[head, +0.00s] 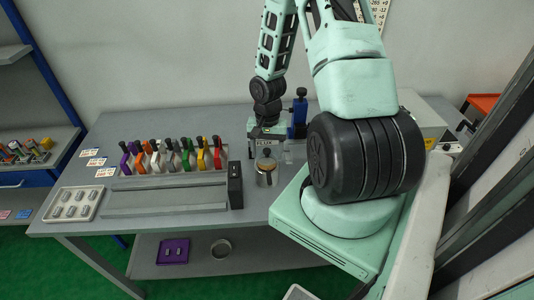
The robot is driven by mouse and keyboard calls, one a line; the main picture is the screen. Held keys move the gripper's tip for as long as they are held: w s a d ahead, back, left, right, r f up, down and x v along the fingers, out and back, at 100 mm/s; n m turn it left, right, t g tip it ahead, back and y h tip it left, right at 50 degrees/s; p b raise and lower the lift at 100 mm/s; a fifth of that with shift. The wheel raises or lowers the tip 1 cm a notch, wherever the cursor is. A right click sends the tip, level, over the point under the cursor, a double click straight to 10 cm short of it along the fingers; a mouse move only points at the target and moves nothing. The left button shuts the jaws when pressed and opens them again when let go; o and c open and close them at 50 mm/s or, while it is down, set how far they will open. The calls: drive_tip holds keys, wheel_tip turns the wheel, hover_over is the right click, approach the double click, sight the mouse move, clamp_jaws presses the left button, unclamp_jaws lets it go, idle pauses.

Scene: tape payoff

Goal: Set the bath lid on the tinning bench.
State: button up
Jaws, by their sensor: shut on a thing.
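My gripper (266,147) points down over the right part of the grey tinning bench (150,218). It is shut on what looks like the bath lid, at the small knob on top. A small shiny metal pot (266,178), which looks like the bath, stands on the bench directly under the gripper. The lid is small and partly hidden by the gripper, and I cannot tell whether it touches the pot's rim.
A rack of several coloured-handled tools (172,157) stands left of the pot. A black box (235,185) is close by the pot's left side. A blue device (299,115) stands behind right. A tray of metal pieces (74,204) lies at the left. The bench's front strip is clear.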

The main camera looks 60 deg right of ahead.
sight(267, 150)
wheel_tip(267, 150, up, 9)
drive_tip(key=shift+r+b, duration=0.2)
drive_tip(key=shift+b, duration=0.35)
